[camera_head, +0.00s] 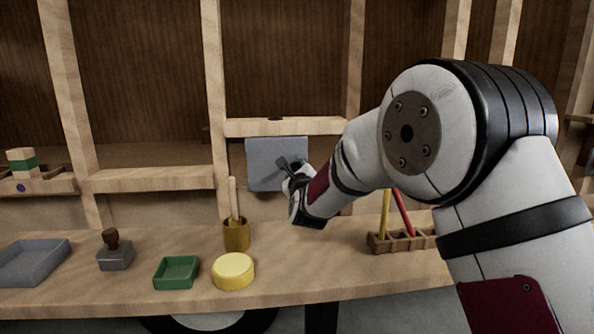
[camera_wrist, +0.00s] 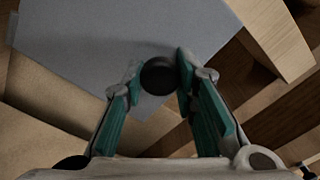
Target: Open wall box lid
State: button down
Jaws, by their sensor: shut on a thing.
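The wall box (camera_head: 262,162) is a grey box on the wooden wall frame, above the counter at the centre of the head view. Its flat grey face fills the upper left of the wrist view (camera_wrist: 100,45). A dark round knob (camera_wrist: 158,76) stands out from that face. My gripper (camera_head: 286,163) is at the front of the box, at its right part. In the wrist view my gripper's green fingers (camera_wrist: 158,80) are shut on the knob, one on each side. In the head view the gripper hides part of the box, and the knob cannot be made out.
On the counter (camera_head: 330,280) stand a grey tray (camera_head: 34,262), a stamp (camera_head: 114,252), a green tray (camera_head: 176,272), a yellow round tub (camera_head: 233,270), a brass cup with a stick (camera_head: 236,236) and a wooden rack (camera_head: 400,242). A shelf (camera_head: 284,126) runs just above the box.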

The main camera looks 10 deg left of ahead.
jog(key=shift+s+a+f+m+t+h+b, duration=0.1)
jog(key=shift+s+a+m+t+h+b, duration=0.05)
jog(key=shift+s+m+h+b, duration=0.6)
jog(key=shift+s+a+m+t+h+b, duration=0.15)
jog(key=shift+s+m+h+b, duration=0.25)
jog(key=shift+s+h, duration=0.55)
jog(key=s+a+m+g+h, duration=0.4)
jog(key=s+m+h, duration=0.4)
jog(key=h, duration=0.5)
jog(key=shift+s+a+m+g, duration=0.4)
jog(key=shift+a+m, duration=0.15)
jog(key=shift+a, duration=0.15)
jog(key=c, duration=1.2)
grip_release()
jog(key=shift+w, duration=0.1)
jog(key=shift+c, duration=0.2)
jog(key=shift+a, duration=0.1)
